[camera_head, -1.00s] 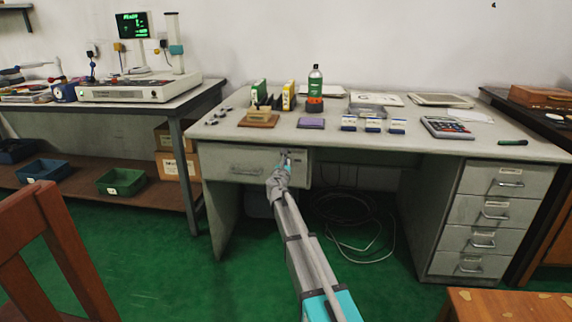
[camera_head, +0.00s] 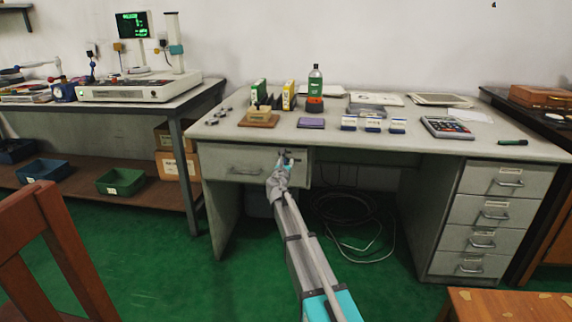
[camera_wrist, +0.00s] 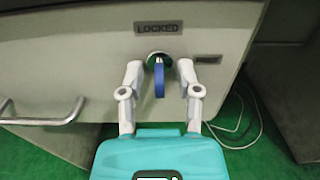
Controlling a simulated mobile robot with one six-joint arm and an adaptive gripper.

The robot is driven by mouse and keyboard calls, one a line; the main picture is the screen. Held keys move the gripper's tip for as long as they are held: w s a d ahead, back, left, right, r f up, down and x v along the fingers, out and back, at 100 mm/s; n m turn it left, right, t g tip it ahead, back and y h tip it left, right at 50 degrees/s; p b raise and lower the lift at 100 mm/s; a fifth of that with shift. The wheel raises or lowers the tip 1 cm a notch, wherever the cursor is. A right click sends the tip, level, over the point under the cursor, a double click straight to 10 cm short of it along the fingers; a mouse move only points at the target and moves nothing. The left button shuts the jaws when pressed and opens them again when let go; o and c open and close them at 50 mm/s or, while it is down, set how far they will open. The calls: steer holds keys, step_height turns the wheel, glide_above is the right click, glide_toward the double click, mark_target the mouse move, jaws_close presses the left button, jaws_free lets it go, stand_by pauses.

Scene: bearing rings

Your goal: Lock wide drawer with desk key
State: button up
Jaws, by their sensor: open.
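The wide drawer (camera_head: 238,168) under the left part of the desk is closed, with its handle at the left in the wrist view. In the wrist view, a "LOCKED" label (camera_wrist: 158,27) sits above the round lock (camera_wrist: 152,59). The desk key, with a blue head (camera_wrist: 159,80), stands upright in the lock. My gripper (camera_wrist: 159,73) is open, with one finger on each side of the key head and gaps between them. In the head view my gripper (camera_head: 286,157) is at the drawer's right end, and the key is too small to make out.
The desk top (camera_head: 350,137) holds small boxes, a calculator (camera_head: 446,127) and a green bottle (camera_head: 315,82). A drawer stack (camera_head: 497,218) is at the right. Cables (camera_head: 350,215) lie under the desk. A wooden chair (camera_head: 50,250) stands at the front left.

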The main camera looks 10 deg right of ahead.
steer(key=v, duration=1.2)
stand_by(0.3)
steer(key=s+d+f+m+g+h+p, duration=0.15)
steer(key=s+d+f+m+g, duration=0.3)
steer(key=s+m, duration=0.45)
steer(key=s+d+f+m+g+p, duration=0.2)
steer(key=s+d+f+m+g, duration=0.2)
steer(key=s+d+m+g, duration=0.55)
steer(key=s+a+f+m+g+y+p, duration=0.1)
steer(key=s+a+m+g+y+p, duration=0.1)
steer(key=s+a+m+y, duration=0.4)
steer(key=s+a+f+m+g+y+p, duration=0.15)
steer(key=s+a+m, duration=0.25)
steer(key=s+m, duration=0.5)
step_height(320, 180, up, 37)
steer(key=s+p, duration=0.1)
steer(key=p, duration=3.6)
steer(key=shift+n+p, duration=0.3)
steer(key=shift+n, duration=0.15)
